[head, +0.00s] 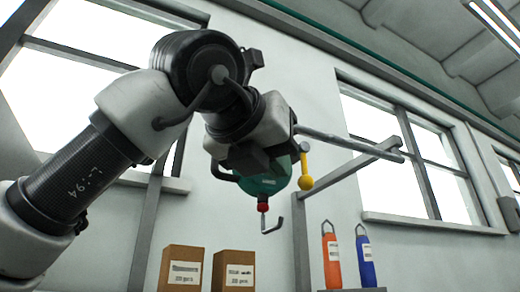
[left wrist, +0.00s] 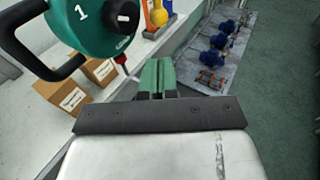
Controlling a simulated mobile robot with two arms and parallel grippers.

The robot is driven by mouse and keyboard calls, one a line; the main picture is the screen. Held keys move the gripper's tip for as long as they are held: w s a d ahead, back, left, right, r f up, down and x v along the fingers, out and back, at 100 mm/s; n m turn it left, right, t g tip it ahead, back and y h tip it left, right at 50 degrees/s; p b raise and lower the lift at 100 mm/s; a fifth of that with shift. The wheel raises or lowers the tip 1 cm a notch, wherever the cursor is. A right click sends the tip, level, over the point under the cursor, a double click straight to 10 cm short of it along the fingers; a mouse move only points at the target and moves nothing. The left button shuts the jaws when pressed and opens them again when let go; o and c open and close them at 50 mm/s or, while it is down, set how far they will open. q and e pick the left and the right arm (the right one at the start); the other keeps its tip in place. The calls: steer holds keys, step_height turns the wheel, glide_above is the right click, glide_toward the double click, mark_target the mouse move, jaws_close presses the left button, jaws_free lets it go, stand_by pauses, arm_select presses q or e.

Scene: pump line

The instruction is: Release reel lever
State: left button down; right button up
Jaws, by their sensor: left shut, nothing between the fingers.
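The reel (head: 264,184) is a rounded green body hanging from a steel arm in the head view, partly hidden behind my left wrist. A yellow lever with a ball end (head: 305,182) hangs down at its right side. Under the reel are a red stop (head: 263,207) and a grey hook (head: 273,226). In the left wrist view the reel (left wrist: 92,28), marked 1, is at upper left with a black handle. My left gripper (left wrist: 157,76) has green fingers, shut and empty, apart from the reel in that picture. Its fingertips are hidden in the head view. My right gripper is out of view.
The steel support arm (head: 345,143) and its post stand beside the reel. Two cardboard boxes (head: 182,268) are below. Orange (head: 331,255) and blue (head: 365,258) bottles stand at right. Blue pumps (left wrist: 218,41) sit on a grey bench, with green floor beyond.

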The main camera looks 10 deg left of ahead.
mark_target(303, 185)
arm_select(q)
steer(key=p+x, duration=0.1)
steer(key=x, duration=0.2)
steer(key=r+p+x, duration=0.1)
steer(key=p+x, duration=0.1)
steer(key=x, duration=0.1)
steer(key=shift+w+d+r, duration=0.1)
steer(key=shift+w+r, duration=0.05)
steer(key=shift+w, duration=0.05)
steer(key=shift+w+d, duration=0.1)
steer(key=shift+w, duration=0.2)
steer(key=shift+s, duration=0.1)
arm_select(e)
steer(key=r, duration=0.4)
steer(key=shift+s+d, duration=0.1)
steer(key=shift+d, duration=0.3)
